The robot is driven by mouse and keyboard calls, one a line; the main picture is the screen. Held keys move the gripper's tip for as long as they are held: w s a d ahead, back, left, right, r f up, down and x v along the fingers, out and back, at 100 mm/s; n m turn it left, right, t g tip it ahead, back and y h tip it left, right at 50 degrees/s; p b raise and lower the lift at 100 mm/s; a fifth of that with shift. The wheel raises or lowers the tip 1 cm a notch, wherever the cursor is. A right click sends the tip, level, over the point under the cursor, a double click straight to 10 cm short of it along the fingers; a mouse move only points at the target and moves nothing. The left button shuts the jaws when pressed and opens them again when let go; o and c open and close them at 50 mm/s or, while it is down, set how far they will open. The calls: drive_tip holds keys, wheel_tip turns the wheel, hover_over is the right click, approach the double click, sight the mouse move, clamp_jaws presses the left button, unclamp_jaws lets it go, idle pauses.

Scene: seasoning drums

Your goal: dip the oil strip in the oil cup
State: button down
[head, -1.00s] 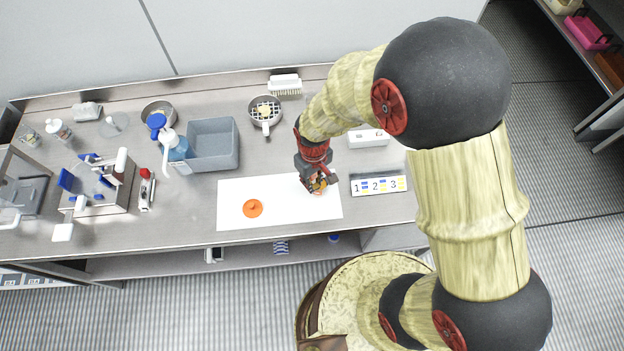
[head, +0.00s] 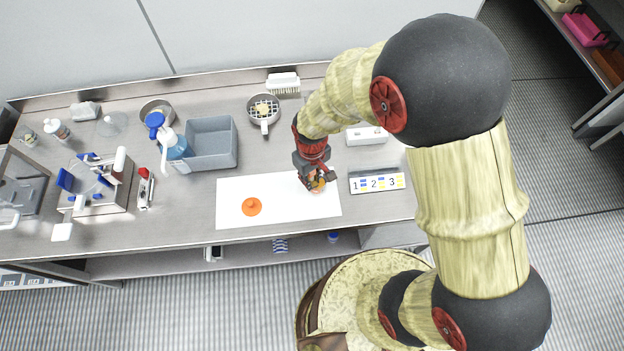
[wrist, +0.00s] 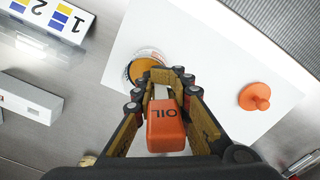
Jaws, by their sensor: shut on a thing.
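My gripper (head: 316,184) is over the right part of the white mat (head: 235,188). In the wrist view my gripper (wrist: 165,78) is shut on the oil strip, whose orange-red block marked OIL (wrist: 166,128) lies between the fingers. A pale part of the strip runs forward toward the fingertips. A round cup with amber contents (wrist: 146,66) stands on the mat just beyond the fingertips. The fingertips partly cover it. I cannot tell whether the strip's tip is inside the cup or above it. In the head view the cup is mostly hidden by my gripper.
An orange knobbed lid (head: 251,206) lies on the mat, left of my gripper. A card numbered 1, 2, 3 (head: 377,183) and a white box (head: 367,136) are to the right. A grey bin (head: 212,145), a spray bottle (head: 171,140) and a strainer pan (head: 264,108) stand farther back.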

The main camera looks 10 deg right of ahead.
drive_tip(key=shift+r+p, duration=4.45)
drive_tip(key=shift+r, duration=1.65)
